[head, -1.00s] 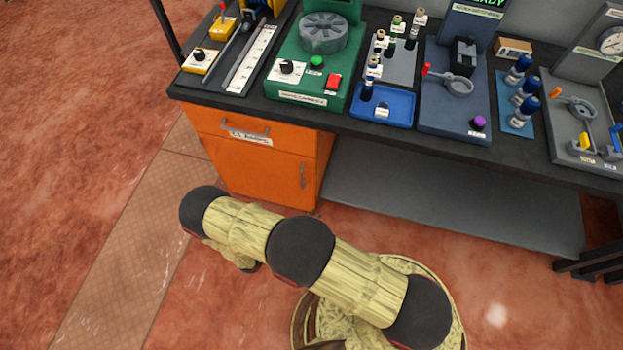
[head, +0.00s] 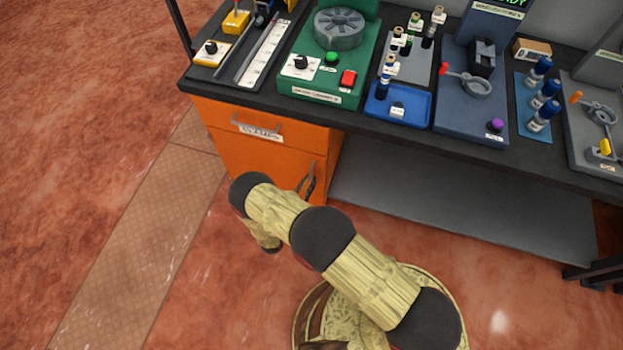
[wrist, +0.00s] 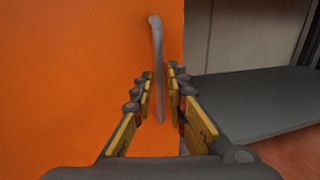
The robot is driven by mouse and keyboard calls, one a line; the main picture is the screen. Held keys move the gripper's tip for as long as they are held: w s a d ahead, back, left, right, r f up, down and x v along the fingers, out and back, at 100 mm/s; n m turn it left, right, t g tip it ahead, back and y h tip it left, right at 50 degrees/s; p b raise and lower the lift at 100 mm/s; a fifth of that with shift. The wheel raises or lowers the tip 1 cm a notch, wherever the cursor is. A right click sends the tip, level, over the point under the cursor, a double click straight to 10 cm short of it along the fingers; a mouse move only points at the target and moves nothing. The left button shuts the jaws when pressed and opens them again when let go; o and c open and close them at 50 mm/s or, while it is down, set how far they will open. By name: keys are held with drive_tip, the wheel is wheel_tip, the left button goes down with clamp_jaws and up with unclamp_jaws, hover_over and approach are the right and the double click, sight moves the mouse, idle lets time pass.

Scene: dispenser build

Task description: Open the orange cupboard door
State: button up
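The orange cupboard door (head: 262,165) is shut, below the drawer at the left end of the workbench. It fills the left of the wrist view (wrist: 70,70). Its upright grey bar handle (wrist: 157,55) stands near the door's right edge. My gripper (wrist: 161,88) is open, with one finger on each side of the handle's lower part. Orange shows between the fingers and the bar, so I see no clear grip. In the head view the gripper is mostly hidden behind my arm, with a dark part by the handle (head: 309,182).
A drawer with a labelled handle (head: 258,127) sits above the door. The black benchtop (head: 350,122) carries several devices and vials. A grey lower shelf (head: 460,205) lies right of the cupboard. Red floor (head: 90,130) is open to the left.

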drive_tip(key=shift+x, duration=1.15)
drive_tip(key=shift+c, duration=1.1)
clamp_jaws()
